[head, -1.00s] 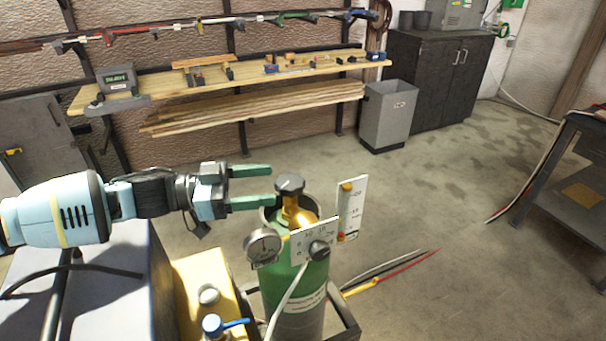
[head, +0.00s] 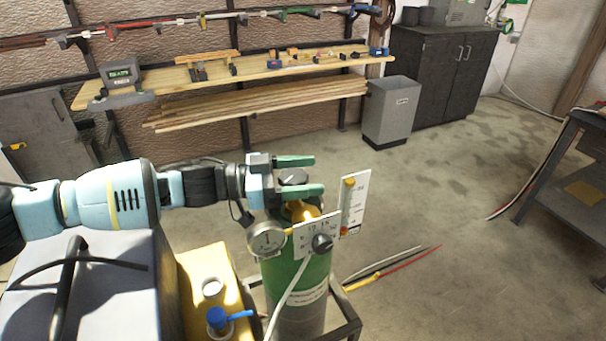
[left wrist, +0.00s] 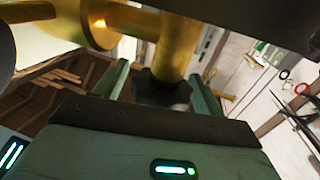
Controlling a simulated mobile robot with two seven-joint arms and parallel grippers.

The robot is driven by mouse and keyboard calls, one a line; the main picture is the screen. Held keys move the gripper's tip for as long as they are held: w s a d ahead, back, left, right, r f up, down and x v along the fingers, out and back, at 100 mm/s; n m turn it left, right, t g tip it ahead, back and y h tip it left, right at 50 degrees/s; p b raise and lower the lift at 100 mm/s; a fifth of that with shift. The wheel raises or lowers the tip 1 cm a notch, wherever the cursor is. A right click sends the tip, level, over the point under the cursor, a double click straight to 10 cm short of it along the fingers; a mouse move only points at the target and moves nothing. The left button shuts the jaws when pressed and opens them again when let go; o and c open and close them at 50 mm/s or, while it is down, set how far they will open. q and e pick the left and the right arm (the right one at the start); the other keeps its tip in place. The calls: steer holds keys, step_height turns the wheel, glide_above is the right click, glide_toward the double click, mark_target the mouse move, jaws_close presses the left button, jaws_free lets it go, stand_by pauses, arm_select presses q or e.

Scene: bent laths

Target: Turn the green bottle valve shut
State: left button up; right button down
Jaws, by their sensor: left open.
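The green bottle (head: 308,272) stands upright in a dark metal frame, with a brass valve body on top. Its dark valve knob (head: 293,177) sits at the very top. My left gripper (head: 307,175) is open at the knob, with its two green fingers on either side of it. In the left wrist view the lobed black knob (left wrist: 160,90) shows between the spread fingers, below the brass stem (left wrist: 178,50). I cannot tell whether either finger touches the knob. My right gripper is not in view.
A round gauge (head: 267,241) and a flow-tube plate (head: 354,203) stick out from the bottle close to the gripper. A yellow box (head: 208,265) with a blue-handled tap stands left of the bottle. The floor to the right is largely clear apart from hoses.

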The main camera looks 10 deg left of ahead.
arm_select(q)
steer(key=shift+c, duration=0.2)
steer(key=c, duration=0.9)
steer(key=shift+c, duration=0.2)
